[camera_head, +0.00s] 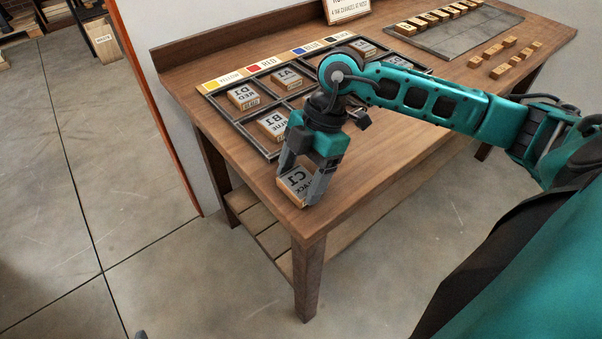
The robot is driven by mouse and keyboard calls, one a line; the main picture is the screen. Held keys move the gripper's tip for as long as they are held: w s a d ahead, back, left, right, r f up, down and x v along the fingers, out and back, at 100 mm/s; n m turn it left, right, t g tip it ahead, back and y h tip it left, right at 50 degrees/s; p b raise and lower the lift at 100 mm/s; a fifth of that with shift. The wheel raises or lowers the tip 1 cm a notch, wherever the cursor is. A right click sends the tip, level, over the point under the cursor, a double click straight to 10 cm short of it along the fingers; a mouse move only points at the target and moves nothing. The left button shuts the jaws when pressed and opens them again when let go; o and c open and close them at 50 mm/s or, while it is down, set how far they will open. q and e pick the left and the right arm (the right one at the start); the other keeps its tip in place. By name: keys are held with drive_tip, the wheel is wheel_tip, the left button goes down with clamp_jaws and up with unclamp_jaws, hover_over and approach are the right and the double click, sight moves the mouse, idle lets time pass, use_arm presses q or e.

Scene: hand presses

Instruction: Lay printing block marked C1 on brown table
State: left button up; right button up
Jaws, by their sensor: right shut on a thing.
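The printing block marked C1 (294,180) is a pale wooden block with dark lettering on top. My right gripper (300,188) is shut on it, one finger on each side. The block is over the front left corner of the brown table (345,190), just in front of the dark divided tray. I cannot tell whether its underside touches the wood.
The dark divided tray (262,148) holds several other blocks, including D1 (243,95) and B1 (273,123). A colour strip (265,63) lies behind it. A grey slab (440,42) and small wooden pieces (500,60) lie farther right. Bare tabletop lies right of the block.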

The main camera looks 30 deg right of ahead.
use_arm(q)
drive_tip(key=shift+a+f, duration=0.1)
drive_tip(key=shift+f, duration=0.05)
use_arm(e)
drive_tip(key=o, duration=1.1)
use_arm(q)
drive_tip(key=shift+s+a+r+p, duration=0.25)
drive_tip(key=shift+a+r+p, duration=0.1)
drive_tip(key=shift+p, duration=0.6)
use_arm(e)
drive_tip(key=v, duration=1.2)
drive_tip(key=shift+r, duration=0.1)
drive_tip(key=shift+a, duration=0.1)
